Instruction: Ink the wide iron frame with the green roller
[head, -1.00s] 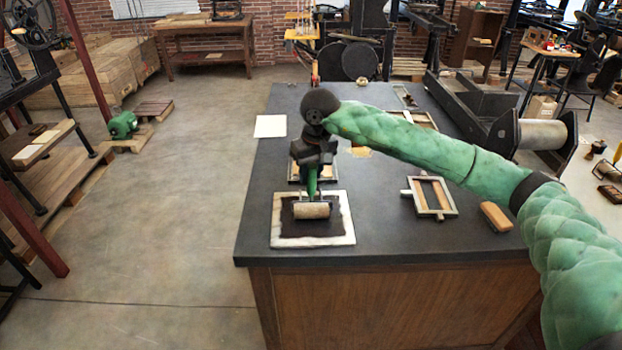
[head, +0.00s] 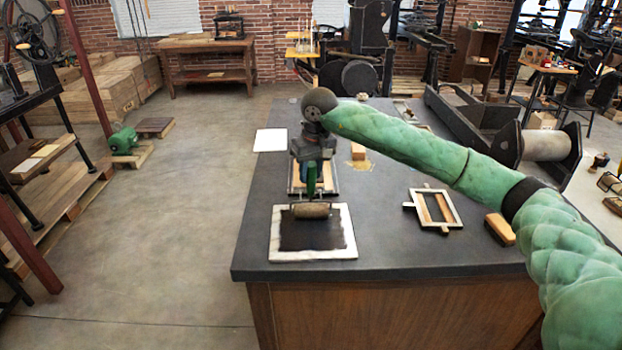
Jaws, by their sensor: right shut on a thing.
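My right gripper (head: 312,160) is shut on the green handle of the roller (head: 311,210). The roller's barrel lies crosswise over the far edge of the black ink patch on the white-edged slab (head: 342,250); I cannot tell whether it touches. A frame (head: 298,188) lies just behind the slab, mostly hidden by my gripper and the roller handle. Another frame (head: 454,208), pale-edged with wooden bars inside, lies on the right of the table. I cannot tell which one is the wide iron frame. My left gripper is not in view.
The dark table (head: 385,245) is clear between the slab and the right-hand frame. A wooden block (head: 499,228) lies at its right edge. A white sheet (head: 270,140) lies at the left edge. A press bed (head: 500,125) stands at the back right.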

